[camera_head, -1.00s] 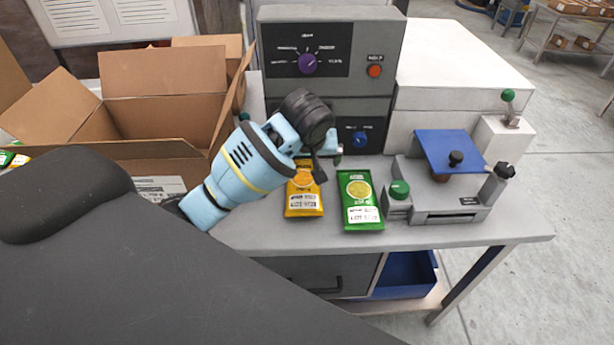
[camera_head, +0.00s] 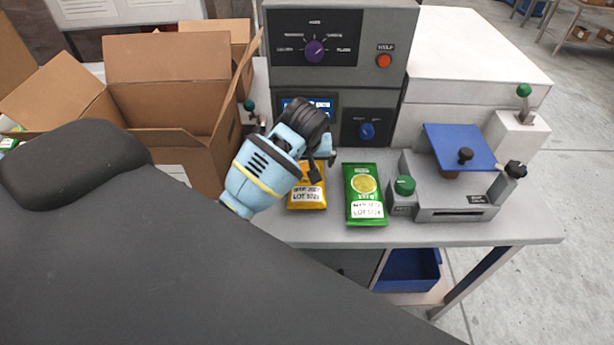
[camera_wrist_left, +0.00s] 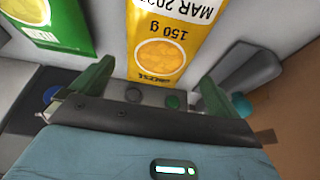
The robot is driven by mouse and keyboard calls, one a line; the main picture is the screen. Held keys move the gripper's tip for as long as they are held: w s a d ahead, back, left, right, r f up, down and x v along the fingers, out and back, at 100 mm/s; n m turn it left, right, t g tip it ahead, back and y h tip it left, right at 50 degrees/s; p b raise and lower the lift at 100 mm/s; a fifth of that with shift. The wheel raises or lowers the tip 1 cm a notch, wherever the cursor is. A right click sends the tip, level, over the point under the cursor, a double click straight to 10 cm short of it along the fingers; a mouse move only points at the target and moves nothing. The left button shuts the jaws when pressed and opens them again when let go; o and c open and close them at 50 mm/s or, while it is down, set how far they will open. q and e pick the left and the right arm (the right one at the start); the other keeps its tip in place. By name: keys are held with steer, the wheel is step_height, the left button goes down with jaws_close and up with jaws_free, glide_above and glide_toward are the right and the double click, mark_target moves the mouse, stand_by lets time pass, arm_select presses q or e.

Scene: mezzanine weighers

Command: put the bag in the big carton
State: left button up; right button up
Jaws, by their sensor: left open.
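A yellow bag (camera_head: 307,196) with a white label lies on the grey bench, its upper part hidden under my left gripper (camera_head: 318,168). In the left wrist view the yellow bag (camera_wrist_left: 170,42) shows between the two spread green fingers of my left gripper (camera_wrist_left: 153,88), which is open and not closed on it. A green bag (camera_head: 365,197) lies just to the right; it also shows in the left wrist view (camera_wrist_left: 55,22). The big brown carton (camera_head: 190,147) stands open at the left, its flaps up. My dark arm hides its lower front. My right gripper is not in view.
A grey machine (camera_head: 340,70) with a purple knob and red button stands behind the bags. A sealer-like device (camera_head: 455,185) with a blue plate is right of the green bag. A blue bin (camera_head: 408,270) sits below the bench.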

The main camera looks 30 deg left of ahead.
mark_target(307, 164)
arm_select(q)
steer(key=x, duration=0.5)
steer(key=shift+d, duration=0.15)
steer(key=c, duration=1)
steer(key=shift+o, duration=0.2)
steer(key=shift+r, duration=0.1)
steer(key=shift+w+r, duration=0.1)
steer(key=shift+r, duration=0.35)
step_height(307, 164, up, 2)
steer(key=shift+r, duration=0.2)
steer(key=s+d, duration=0.2)
steer(key=s, duration=0.2)
steer(key=s+d+r, duration=0.1)
steer(key=s+d, duration=0.2)
steer(key=s, duration=0.2)
steer(key=s+d, duration=0.2)
steer(key=s, duration=0.3)
steer(key=shift+d+r, duration=0.3)
steer(key=shift+d, duration=0.1)
